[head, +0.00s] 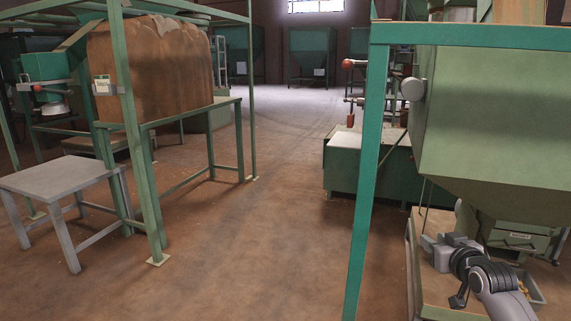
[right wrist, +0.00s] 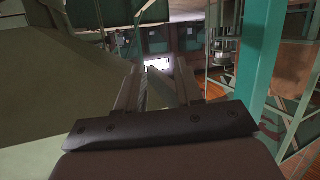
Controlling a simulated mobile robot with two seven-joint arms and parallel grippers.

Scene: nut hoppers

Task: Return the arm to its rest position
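My right arm comes in at the lower right of the head view. Its gripper (head: 430,246) is in front of the lower, tapering part of the large green hopper (head: 495,125). In the right wrist view the two fingers of the right gripper (right wrist: 160,84) point forward with a gap between them. The sloping wall of the hopper (right wrist: 45,85) fills the left of that view, close beside the gripper. My left arm and left gripper are not in view.
A teal post (head: 368,170) stands left of my right arm; this post (right wrist: 258,60) is also right of the fingers in the wrist view. A grey table (head: 65,178) and a large brown bin (head: 150,70) stand at the left. The middle floor is clear.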

